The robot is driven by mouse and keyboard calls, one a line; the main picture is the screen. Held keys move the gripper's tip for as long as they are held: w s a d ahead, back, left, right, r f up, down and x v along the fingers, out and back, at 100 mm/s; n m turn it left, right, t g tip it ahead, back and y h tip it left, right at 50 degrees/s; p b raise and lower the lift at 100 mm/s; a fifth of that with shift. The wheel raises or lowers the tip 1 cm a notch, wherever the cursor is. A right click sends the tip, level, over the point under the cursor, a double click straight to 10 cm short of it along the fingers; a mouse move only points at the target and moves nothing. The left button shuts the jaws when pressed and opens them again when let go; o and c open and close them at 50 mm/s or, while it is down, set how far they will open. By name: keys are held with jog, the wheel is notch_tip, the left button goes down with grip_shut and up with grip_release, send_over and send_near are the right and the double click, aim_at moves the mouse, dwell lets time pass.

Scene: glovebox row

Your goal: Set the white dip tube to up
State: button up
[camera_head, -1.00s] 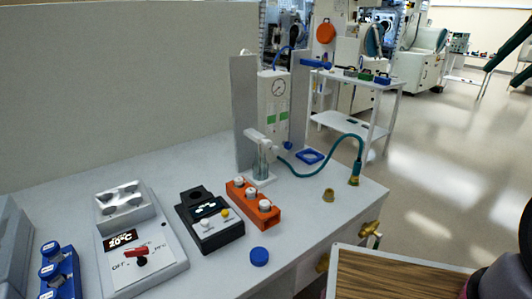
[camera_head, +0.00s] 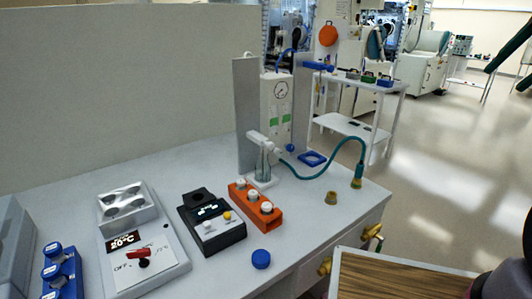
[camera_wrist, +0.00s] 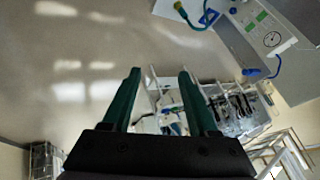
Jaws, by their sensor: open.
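The white dip tube fitting (camera_head: 262,142) stands at the back of the bench in the head view, in front of a grey upright panel. A green hose (camera_head: 318,176) runs from its right side to a brass fitting at the bench's right edge. Whether the tube is up or down in the small vessel under it is too small to tell. My gripper (camera_wrist: 160,74) shows in the wrist view with two dark green fingers apart and nothing between them. It points over the floor, away from the dip tube, which I cannot make out there.
A white gauge unit (camera_head: 276,104) stands behind the dip tube. An orange rack (camera_head: 266,217) with white-capped vials, a black device (camera_head: 226,236), a grey heater (camera_head: 170,265) and a blue cap (camera_head: 261,259) stand in front. A blue ring (camera_head: 312,158) lies behind the hose.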

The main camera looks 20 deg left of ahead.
jog(key=w+a+f+n+t, duration=0.1)
jog(key=w+a+f+n, duration=0.3)
jog(key=w, duration=0.6)
jog(key=w+a+f+n+t, duration=0.2)
jog(key=w+a+f, duration=0.2)
jog(key=w+a, duration=0.45)
jog(key=w+a+f+n+t+y, duration=0.1)
jog(key=w+a+f+n+y, duration=0.35)
jog(key=a+f, duration=0.55)
jog(key=n+y, duration=0.4)
jog(key=y, duration=0.4)
send_near(264, 140)
jog(key=shift+g, duration=0.3)
jog(key=x, duration=1)
jog(key=shift+w+d+f, duration=0.15)
jog(key=shift+w+f, duration=0.05)
jog(key=shift+w, duration=0.05)
grip_shut()
